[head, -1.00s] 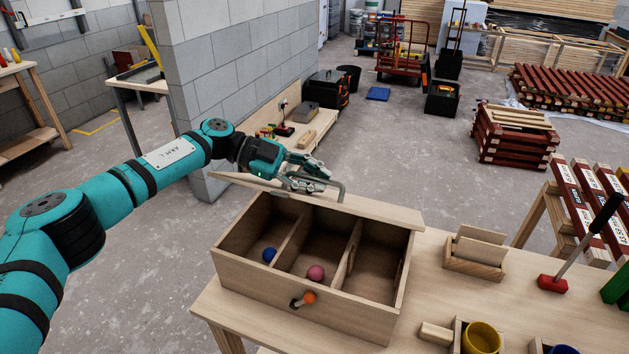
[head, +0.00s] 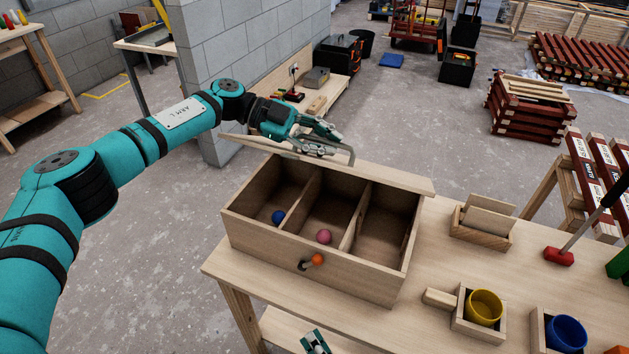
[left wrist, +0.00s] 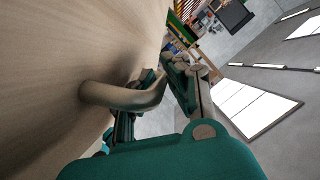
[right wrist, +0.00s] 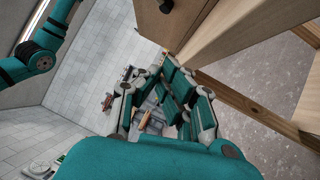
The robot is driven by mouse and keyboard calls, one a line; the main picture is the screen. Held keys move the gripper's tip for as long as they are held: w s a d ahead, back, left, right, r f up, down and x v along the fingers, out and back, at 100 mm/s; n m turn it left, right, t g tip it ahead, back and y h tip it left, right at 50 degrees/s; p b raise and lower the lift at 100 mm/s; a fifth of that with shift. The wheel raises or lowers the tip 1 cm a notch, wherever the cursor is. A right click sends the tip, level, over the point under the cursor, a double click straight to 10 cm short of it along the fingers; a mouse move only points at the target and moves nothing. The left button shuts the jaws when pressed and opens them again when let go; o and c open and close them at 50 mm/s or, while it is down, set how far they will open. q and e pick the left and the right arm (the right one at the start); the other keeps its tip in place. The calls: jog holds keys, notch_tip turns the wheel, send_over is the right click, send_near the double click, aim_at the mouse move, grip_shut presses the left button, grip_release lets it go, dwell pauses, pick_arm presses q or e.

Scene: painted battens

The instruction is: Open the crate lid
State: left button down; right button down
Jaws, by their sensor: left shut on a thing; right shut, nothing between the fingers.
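The wooden crate (head: 300,258) stands on the workbench with its top open, showing three compartments. Its lid (head: 395,180) is swung up and back along the crate's far side, seen nearly edge-on. My left gripper (head: 325,140) is shut on the lid's bent handle (head: 350,156). The left wrist view shows the handle (left wrist: 130,95) coming out of the lid's broad face (left wrist: 70,60), between the fingers. An orange-tipped latch (head: 317,260) is on the crate's front. My right gripper (head: 316,343) is low in front of the bench, shut and empty, partly cut off by the frame.
A blue ball (head: 278,217) lies in the left compartment and a pink ball (head: 324,237) in the middle one; the right one looks empty. Right of the crate are a yellow cup (head: 484,306), a blue cup (head: 566,333) and a wooden holder (head: 483,232). A block wall (head: 245,50) stands behind my left arm.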

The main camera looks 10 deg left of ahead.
jog(key=w+d+r+n+t+y, duration=0.2)
jog(key=w+d+r+n, duration=0.15)
jog(key=r, duration=0.25)
jog(key=w+d+r+n+t+y, duration=0.1)
jog(key=w+d+r+n+y, duration=0.1)
jog(key=w+d+r+n, duration=0.3)
jog(key=d+r+x, duration=0.1)
jog(key=x, duration=1)
jog(key=s+r+x, duration=0.1)
jog(key=x, duration=1)
jog(key=shift+d+r+m, duration=0.35)
jog(key=shift+r, duration=0.05)
